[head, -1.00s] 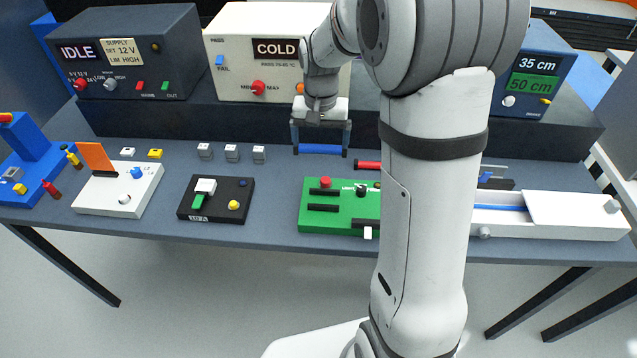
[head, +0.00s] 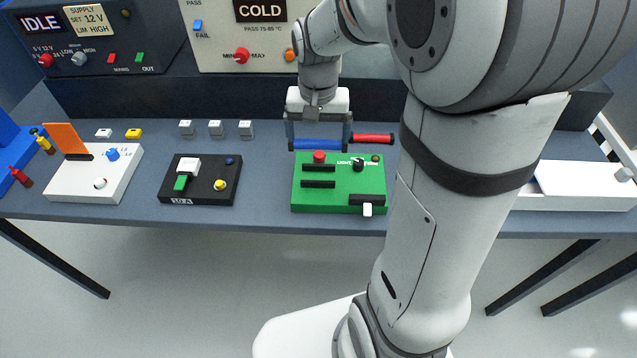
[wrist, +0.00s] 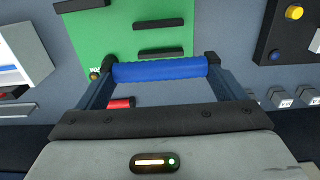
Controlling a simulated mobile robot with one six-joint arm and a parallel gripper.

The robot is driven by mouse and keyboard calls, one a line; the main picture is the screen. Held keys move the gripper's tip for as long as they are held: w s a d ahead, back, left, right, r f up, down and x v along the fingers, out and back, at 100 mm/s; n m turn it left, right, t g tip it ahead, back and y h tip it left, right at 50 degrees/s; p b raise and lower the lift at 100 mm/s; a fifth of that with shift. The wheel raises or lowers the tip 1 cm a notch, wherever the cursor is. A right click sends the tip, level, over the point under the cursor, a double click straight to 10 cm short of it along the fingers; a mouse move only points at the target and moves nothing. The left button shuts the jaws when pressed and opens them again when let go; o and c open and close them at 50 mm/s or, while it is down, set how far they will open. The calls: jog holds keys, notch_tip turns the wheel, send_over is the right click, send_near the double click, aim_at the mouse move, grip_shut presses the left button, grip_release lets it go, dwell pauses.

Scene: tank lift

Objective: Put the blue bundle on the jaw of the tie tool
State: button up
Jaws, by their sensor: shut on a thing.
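The blue bundle (head: 318,144) is a short blue rod lying crosswise between the two dark fingers of my gripper (head: 319,140). My gripper is shut on its ends and holds it above the table, just behind the green panel in the head view. The wrist view also shows the bundle (wrist: 160,70) spanning the fingers. I cannot make out the tie tool with certainty. A dark block (wrist: 12,92) beside a grey bar (wrist: 15,110) at the left edge of the wrist view may be part of it. In the head view my arm hides that part of the table.
A red rod (head: 373,139) lies just right of the blue bundle. The green panel (head: 340,183) with switches is in front. A black box (head: 200,181) and several small grey blocks (head: 215,129) are to the left. A white tray (head: 575,200) is at the right.

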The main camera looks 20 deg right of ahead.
aim_at(318, 178)
jog(key=f, duration=0.9)
jog(key=shift+s+f+p, duration=0.2)
jog(key=shift+f+p, duration=0.15)
jog(key=shift+f, duration=0.1)
jog(key=o, duration=0.5)
jog(key=shift+f, duration=0.1)
jog(key=shift+o, duration=1.1)
